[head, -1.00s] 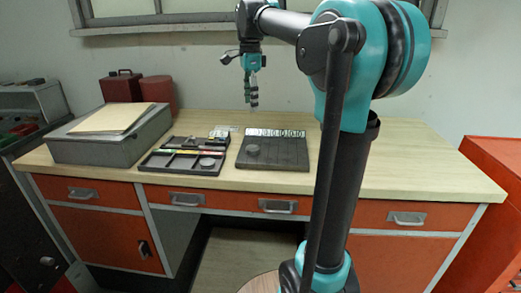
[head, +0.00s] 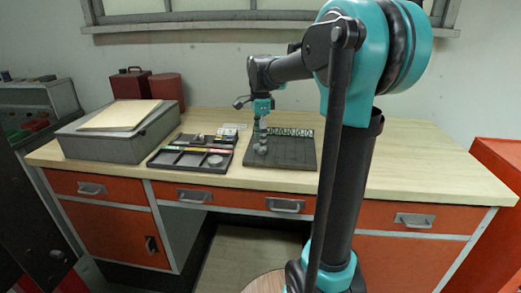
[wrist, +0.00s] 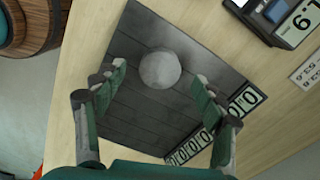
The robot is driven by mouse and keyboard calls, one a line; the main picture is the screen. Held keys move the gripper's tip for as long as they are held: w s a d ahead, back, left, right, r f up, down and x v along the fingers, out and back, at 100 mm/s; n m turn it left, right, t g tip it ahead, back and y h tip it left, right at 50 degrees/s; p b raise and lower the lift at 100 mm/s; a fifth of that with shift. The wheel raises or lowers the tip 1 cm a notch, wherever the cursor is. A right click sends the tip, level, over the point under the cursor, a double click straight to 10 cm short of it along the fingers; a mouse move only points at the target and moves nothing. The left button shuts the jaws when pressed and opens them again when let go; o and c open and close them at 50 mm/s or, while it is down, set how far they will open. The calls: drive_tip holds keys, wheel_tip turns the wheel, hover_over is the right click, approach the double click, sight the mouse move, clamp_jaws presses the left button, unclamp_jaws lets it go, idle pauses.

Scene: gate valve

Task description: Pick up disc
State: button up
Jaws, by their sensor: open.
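A pale grey round disc (wrist: 160,70) lies on a dark square board (wrist: 135,115), near one edge of it. In the head view the disc (head: 261,150) sits on the left part of the board (head: 292,152), just under my gripper (head: 261,141). In the wrist view my gripper (wrist: 159,78) is open, with one finger to each side of the disc in the picture. The fingers look apart from the disc, and I cannot tell how high above the board they are.
A black compartment tray (head: 178,160) with another grey round piece (head: 215,160) stands left of the board. A row of number tiles (wrist: 215,130) lines the board's edge. A grey box (head: 95,143) with papers is further left. The desk right of the board is clear.

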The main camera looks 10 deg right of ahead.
wheel_tip(320, 180, down, 2)
drive_tip(key=shift+f, duration=0.1)
drive_tip(key=c, duration=1.6)
drive_tip(key=shift+o, duration=0.2)
